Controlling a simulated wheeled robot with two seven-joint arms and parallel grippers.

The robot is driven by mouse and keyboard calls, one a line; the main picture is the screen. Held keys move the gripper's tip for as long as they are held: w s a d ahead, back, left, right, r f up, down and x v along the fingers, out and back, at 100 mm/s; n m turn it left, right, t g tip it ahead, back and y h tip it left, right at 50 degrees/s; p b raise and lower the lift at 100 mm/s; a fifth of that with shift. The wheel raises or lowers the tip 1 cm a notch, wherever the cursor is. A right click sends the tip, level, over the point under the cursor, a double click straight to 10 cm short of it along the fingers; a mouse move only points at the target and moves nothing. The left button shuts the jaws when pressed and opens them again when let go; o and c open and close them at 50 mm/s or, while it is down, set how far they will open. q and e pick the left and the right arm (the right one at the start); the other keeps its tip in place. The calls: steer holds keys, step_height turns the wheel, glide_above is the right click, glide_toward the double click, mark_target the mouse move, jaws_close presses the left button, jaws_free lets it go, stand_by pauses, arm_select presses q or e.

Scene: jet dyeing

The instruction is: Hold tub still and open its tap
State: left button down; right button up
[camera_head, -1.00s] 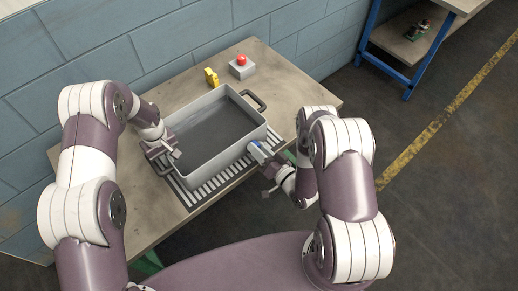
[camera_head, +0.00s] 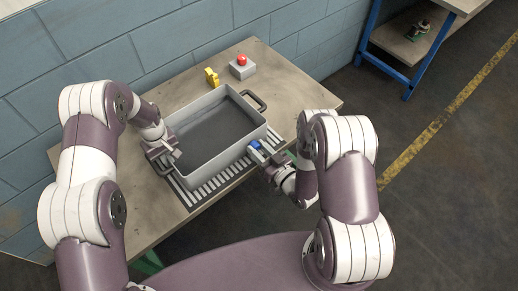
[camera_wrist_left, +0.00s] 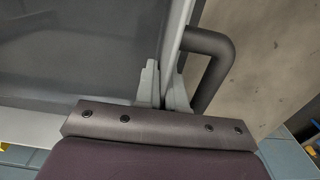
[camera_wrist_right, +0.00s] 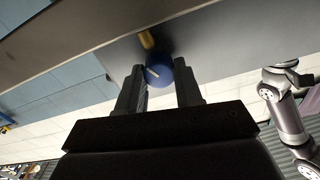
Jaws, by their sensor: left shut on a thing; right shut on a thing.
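The grey open tub (camera_head: 222,157) stands on the table; its dark inside shows. My left gripper (camera_head: 168,152) is shut on the rim at the tub's left end. In the left wrist view its fingers (camera_wrist_left: 165,88) straddle the tub wall beside a dark handle (camera_wrist_left: 214,68). The tap has a blue round knob (camera_wrist_right: 158,73) with a pale line, on a brass stem at the tub's outer wall. My right gripper (camera_head: 264,152) is shut on the tap knob, with one finger on each side in the right wrist view. The tap is partly hidden in the head view.
A slatted grate (camera_head: 215,182) lies along the tub's near side. A yellow object (camera_head: 212,77) and a grey box with a red button (camera_head: 241,67) stand behind the tub. A blue-framed bench (camera_head: 385,66) stands at the right, with open floor between.

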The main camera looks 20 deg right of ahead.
steer(key=n, duration=1.2)
steer(key=shift+s+f, duration=0.1)
steer(key=shift+f, duration=0.05)
stand_by(0.5)
steer(key=o, duration=1.1)
steer(key=shift+a, duration=0.1)
steer(key=shift+c, duration=0.2)
steer(key=v, duration=1.2)
